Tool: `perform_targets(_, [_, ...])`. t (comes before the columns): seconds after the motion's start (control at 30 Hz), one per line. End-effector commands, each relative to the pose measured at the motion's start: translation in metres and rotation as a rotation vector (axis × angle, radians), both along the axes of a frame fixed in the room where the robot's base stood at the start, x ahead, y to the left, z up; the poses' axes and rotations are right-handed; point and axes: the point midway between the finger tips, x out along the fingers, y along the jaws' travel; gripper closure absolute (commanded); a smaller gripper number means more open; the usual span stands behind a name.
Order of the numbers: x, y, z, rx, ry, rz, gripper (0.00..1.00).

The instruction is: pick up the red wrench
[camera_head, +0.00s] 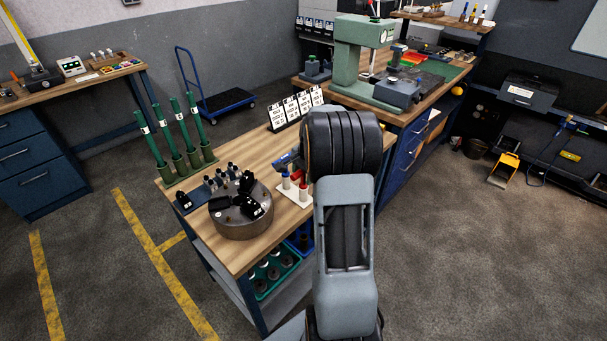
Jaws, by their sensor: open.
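I cannot make out a red wrench for certain. A small upright piece with a red top (303,191) stands on a white holder (291,199) on the wooden workbench, beside a similar piece with a blue top (286,181). Whether the red one is a wrench is too small to tell. My arm rises in front of the bench's right part and hides what lies behind it.
A round metal chuck (241,213) with black jaws sits at the bench's near left. Green rods (178,135) stand in holders behind it. White number cards (292,108) stand at the back. Bare wood (235,155) shows mid-bench. Open floor (480,270) lies right.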

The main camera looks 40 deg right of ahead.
Motion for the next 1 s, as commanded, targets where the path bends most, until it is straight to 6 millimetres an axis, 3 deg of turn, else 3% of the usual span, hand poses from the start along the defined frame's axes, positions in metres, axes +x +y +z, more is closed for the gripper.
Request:
perform_targets(0.23, [0.0002, 0.0000, -0.0008, -0.001, -0.001, 0.000, 0.46])
perform_targets(0.8, [0.0005, 0.0000, -0.0002, -0.001, -0.002, 0.000, 1.00])
perform_targets(1.0, [0.0012, 0.0001, 0.0003, -0.001, -0.004, 0.000, 1.00])
